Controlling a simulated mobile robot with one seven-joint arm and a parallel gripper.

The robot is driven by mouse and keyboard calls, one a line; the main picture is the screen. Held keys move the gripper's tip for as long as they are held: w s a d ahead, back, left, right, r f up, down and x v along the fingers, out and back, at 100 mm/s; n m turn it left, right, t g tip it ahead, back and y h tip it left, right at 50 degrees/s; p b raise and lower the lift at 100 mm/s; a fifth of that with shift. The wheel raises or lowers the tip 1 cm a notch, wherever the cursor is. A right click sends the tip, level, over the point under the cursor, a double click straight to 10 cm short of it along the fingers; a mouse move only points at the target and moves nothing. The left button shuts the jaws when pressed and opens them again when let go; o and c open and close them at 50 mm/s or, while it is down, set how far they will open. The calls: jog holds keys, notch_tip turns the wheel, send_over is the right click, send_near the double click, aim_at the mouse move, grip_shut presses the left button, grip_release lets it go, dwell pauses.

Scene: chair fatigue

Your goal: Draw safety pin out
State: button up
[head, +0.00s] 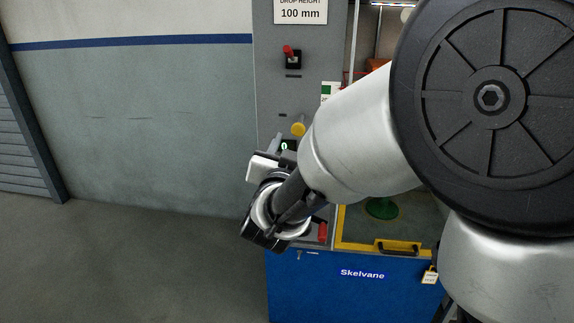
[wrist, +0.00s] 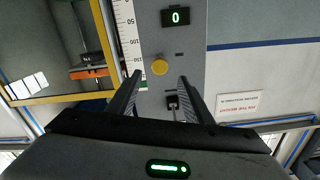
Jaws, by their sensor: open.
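A round yellow knob (head: 298,129) stands out from the grey column of the test machine; it looks like the head of the safety pin, though no label names it. It also shows in the wrist view (wrist: 159,67). My gripper (wrist: 159,76) is open and empty. In the wrist view its two fingertips lie left and right of the knob, pointing at the column. I cannot tell how much depth is left between the fingertips and the knob. The pin's shaft is not visible.
A green "0" display (wrist: 175,17) and a black switch plate (wrist: 172,102) flank the knob. A red-tipped lever (head: 288,51) sits higher on the column. A scale strip (wrist: 129,40) and yellow-framed cage (wrist: 50,97) stand beside it. Floor (head: 130,260) at left is clear.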

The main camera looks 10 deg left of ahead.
jog(key=s, duration=1)
jog(key=shift+s+a+p, duration=0.15)
jog(key=shift+s+p, duration=0.15)
jog(key=shift+p, duration=0.05)
jog(key=s+d+f+n+g, duration=0.3)
jog(key=s+d+g, duration=0.9)
jog(key=s+d, duration=0.8)
notch_tip(320, 180, up, 19)
jog(key=w+p, duration=0.2)
jog(key=p, duration=1.8)
jog(key=shift+d+y, duration=0.3)
jog(key=shift+d, duration=0.05)
